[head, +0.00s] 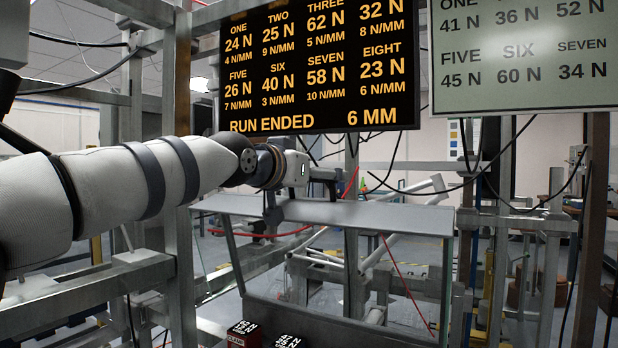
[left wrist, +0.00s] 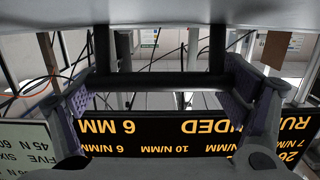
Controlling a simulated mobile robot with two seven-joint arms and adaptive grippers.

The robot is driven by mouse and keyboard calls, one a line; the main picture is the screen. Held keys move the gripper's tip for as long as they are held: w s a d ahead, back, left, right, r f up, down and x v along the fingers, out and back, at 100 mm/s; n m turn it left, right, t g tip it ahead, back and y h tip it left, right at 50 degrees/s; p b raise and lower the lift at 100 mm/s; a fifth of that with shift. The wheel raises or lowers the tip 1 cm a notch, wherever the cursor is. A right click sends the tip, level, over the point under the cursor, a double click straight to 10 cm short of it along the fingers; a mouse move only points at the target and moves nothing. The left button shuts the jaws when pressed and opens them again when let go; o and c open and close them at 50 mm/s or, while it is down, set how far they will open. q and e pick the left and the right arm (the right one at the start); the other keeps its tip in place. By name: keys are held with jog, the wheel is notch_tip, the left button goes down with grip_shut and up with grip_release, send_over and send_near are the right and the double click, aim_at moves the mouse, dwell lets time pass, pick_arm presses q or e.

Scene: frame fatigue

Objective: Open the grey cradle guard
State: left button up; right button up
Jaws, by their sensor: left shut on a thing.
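The grey cradle guard (head: 365,217) stands in the middle of the head view, with a flat grey top, side posts and a see-through front. A dark bar-shaped handle (left wrist: 160,81) crosses the left wrist view, held by two posts under a grey panel. My left gripper (head: 299,190) is at the guard's top edge, left of its middle. In the left wrist view its purple-padded fingers (left wrist: 158,90) are at both sides of the bar, and it is shut on the handle. The handle is mostly hidden in the head view. My right gripper is out of view.
A black display (head: 320,70) reading "RUN ENDED 6 MM" hangs behind my left arm. A pale display (head: 525,55) hangs at the right. Metal uprights (head: 183,180) and loose cables surround the guard. Small labelled blocks (head: 243,336) sit low in front.

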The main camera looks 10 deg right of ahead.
pick_arm(q)
jog(key=shift+f, duration=0.2)
jog(key=o, duration=1.3)
jog(key=shift+o, duration=0.6)
jog(key=shift+w, duration=0.1)
jog(key=shift+s+a+r, duration=0.1)
jog(key=shift+s+r, duration=0.2)
jog(key=shift+s, duration=0.15)
jog(key=v, duration=1.1)
jog(key=shift+a+f, duration=0.2)
